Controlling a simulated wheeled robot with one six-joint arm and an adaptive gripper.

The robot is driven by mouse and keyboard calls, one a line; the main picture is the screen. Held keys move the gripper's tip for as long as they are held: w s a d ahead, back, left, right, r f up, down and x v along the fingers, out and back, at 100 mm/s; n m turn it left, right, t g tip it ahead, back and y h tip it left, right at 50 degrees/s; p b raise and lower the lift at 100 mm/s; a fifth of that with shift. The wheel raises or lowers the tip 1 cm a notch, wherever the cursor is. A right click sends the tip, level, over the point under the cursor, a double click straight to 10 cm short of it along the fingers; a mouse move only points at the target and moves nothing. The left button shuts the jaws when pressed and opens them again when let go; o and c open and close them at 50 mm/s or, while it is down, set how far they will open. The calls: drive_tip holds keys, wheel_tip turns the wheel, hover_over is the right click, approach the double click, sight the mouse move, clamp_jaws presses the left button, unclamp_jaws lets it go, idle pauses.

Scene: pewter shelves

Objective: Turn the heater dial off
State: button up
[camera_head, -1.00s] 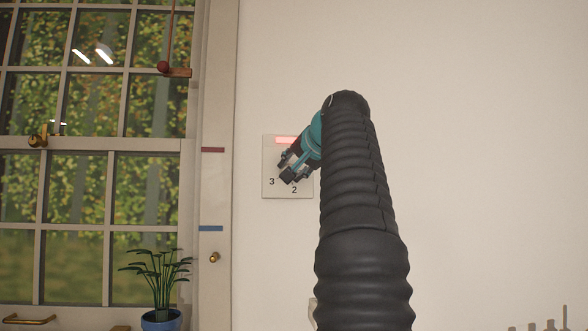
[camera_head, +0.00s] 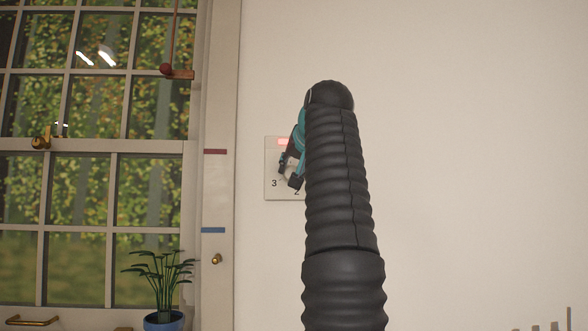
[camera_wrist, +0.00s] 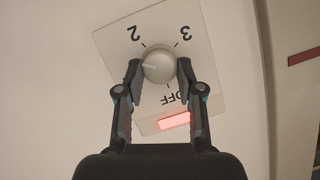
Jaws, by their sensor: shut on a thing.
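The heater dial (camera_wrist: 158,65) is a round, pale knob on a square wall plate (camera_wrist: 112,40). In the wrist view, the plate shows the labels 2, 3 and OFF, and the knob's light mark points left, away from OFF. A red strip (camera_wrist: 174,121) glows on the plate below OFF. My gripper (camera_wrist: 158,68) is shut on the dial, with one finger on each side of it. In the head view, the plate (camera_head: 272,192) is partly hidden behind my gripper (camera_head: 288,174) and arm, and the red strip (camera_head: 283,142) shows above the fingers.
A paned window (camera_head: 98,146) is at the left, beside a white frame with red and blue marks. A potted plant (camera_head: 160,275) in a blue pot stands at the lower left. The wall (camera_head: 470,150) right of my arm is bare.

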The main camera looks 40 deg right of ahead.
drive_tip(key=shift+f, duration=0.1)
drive_tip(key=o, duration=1.2)
drive_tip(key=shift+c, duration=0.2)
drive_tip(key=v, duration=0.7)
drive_tip(key=shift+s, duration=0.15)
drive_tip(key=shift+a, duration=0.1)
